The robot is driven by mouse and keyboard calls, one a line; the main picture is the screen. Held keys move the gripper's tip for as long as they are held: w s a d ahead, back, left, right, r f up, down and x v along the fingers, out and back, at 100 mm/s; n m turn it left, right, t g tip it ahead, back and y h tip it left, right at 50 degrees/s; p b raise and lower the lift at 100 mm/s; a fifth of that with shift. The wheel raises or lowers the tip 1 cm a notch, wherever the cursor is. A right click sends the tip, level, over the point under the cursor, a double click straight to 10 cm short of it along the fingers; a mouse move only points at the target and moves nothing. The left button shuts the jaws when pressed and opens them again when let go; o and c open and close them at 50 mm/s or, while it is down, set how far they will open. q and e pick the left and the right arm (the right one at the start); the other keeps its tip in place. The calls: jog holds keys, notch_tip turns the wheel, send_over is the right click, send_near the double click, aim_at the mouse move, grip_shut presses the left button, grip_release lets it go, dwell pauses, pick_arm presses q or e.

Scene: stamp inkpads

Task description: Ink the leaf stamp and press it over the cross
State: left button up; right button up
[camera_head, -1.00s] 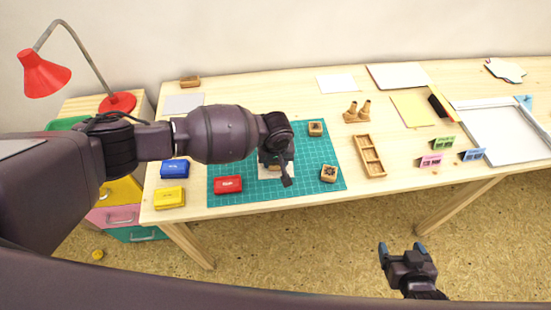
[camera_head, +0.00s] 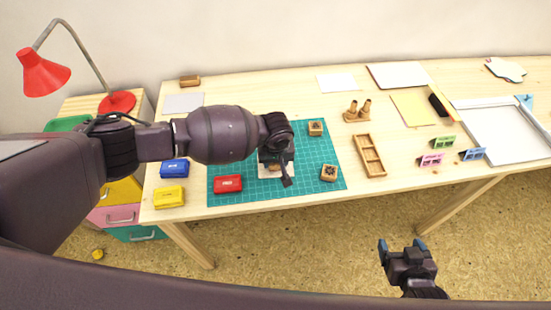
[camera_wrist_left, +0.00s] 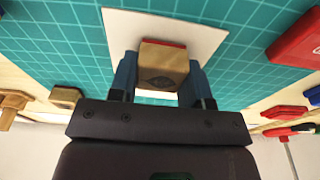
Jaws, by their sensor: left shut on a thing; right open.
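My left gripper (camera_head: 277,166) is shut on a wooden stamp block (camera_wrist_left: 163,67), held between its fingers above or on a white card (camera_wrist_left: 120,27). The block has a dark leaf-like mark on the face toward the wrist camera and a red edge on its far side. I cannot tell whether the block touches the card. The card also shows partly under the gripper in the head view (camera_head: 265,173). No cross is visible. A red inkpad (camera_head: 228,184) lies left of the card on the green mat (camera_head: 240,199). My right gripper (camera_head: 402,247) is open and empty, off the table's front edge.
Two other stamp blocks stand on the mat's right side (camera_head: 315,128) (camera_head: 328,173). Blue (camera_head: 174,169) and yellow (camera_head: 169,197) inkpads lie left of the mat. A wooden tray (camera_head: 370,155) is to its right. A red lamp (camera_head: 45,75) stands at left.

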jog(key=shift+f, duration=0.1)
pick_arm(q)
jog(key=shift+f, duration=0.25)
pick_arm(e)
jog(key=shift+s+f, duration=0.25)
jog(key=shift+s, duration=0.2)
pick_arm(q)
jog(key=shift+f, duration=0.1)
pick_arm(e)
jog(key=shift+w+r, duration=0.2)
jog(key=shift+w, duration=0.25)
pick_arm(q)
jog(key=shift+r+p, duration=0.35)
jog(key=shift+r, duration=0.1)
pick_arm(e)
jog(key=shift+s+r, duration=0.3)
jog(key=shift+s, duration=0.1)
pick_arm(q)
jog(key=shift+r, duration=0.15)
pick_arm(e)
jog(key=shift+w+r, duration=0.1)
jog(key=shift+r, duration=0.15)
jog(key=shift+w+r, duration=0.2)
jog(key=shift+w, duration=0.05)
pick_arm(q)
jog(key=shift+r+p, duration=0.1)
jog(key=shift+p, duration=0.2)
pick_arm(e)
jog(key=shift+w+r, duration=0.2)
jog(key=shift+w, duration=0.05)
